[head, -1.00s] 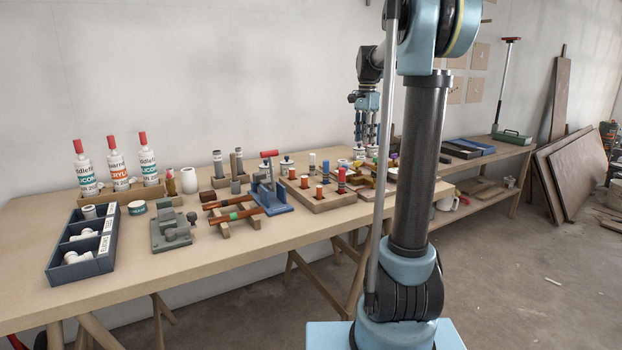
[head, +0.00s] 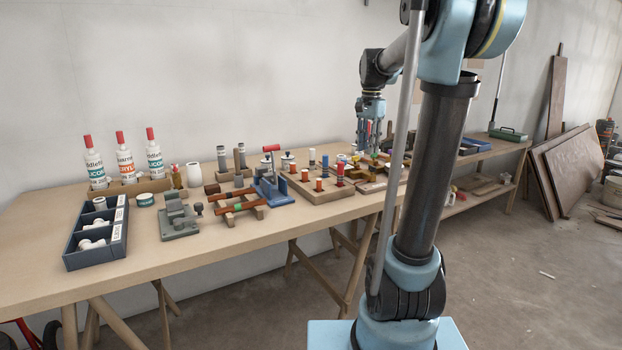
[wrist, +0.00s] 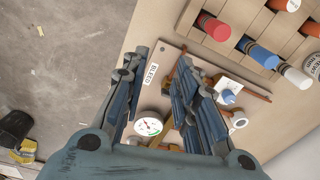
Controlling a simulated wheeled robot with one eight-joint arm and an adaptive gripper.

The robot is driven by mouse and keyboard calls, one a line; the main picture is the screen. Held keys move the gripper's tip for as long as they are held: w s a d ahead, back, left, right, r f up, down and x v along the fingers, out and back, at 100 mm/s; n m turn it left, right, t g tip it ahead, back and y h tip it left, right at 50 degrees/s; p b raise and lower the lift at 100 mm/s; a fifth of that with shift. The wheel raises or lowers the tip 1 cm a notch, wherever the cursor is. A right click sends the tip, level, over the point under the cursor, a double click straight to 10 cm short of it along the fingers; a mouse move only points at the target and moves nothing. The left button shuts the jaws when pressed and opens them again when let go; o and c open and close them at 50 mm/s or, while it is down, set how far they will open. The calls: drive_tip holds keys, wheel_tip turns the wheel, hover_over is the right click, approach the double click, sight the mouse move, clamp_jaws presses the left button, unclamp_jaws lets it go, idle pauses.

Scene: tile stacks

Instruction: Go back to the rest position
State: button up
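My gripper (head: 372,138) hangs pointing down over the right part of the workbench (head: 330,212) in the head view, partly beside my own arm column. In the wrist view my gripper (wrist: 160,72) has its two blue-grey finger sets apart, with a clear gap between them. Nothing is held in that gap. Below the gap lie a board with a white "BLEED" label (wrist: 152,73) and a round white gauge (wrist: 148,124). The fingers hide part of that board.
A wooden peg block (head: 318,194) with coloured cylinders stands near the gripper. A blue clamp (head: 272,190), a grey vise (head: 178,222), a dark blue bin (head: 97,253) and several bottles (head: 124,160) fill the left. The bench front edge (head: 225,250) is bare; open floor lies right.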

drive_tip(key=s+f+n+t, duration=0.1)
drive_tip(key=s+f+n, duration=0.4)
drive_tip(key=s+f, duration=0.6)
drive_tip(key=s+f+n, duration=0.5)
drive_tip(key=s+f, duration=0.7)
drive_tip(key=s, duration=0.6)
drive_tip(key=shift+s+a+f+t, duration=0.15)
drive_tip(key=shift+s+t, duration=0.1)
drive_tip(key=shift+t, duration=0.15)
drive_tip(key=shift+w+f, duration=0.2)
drive_tip(key=shift+w, duration=0.25)
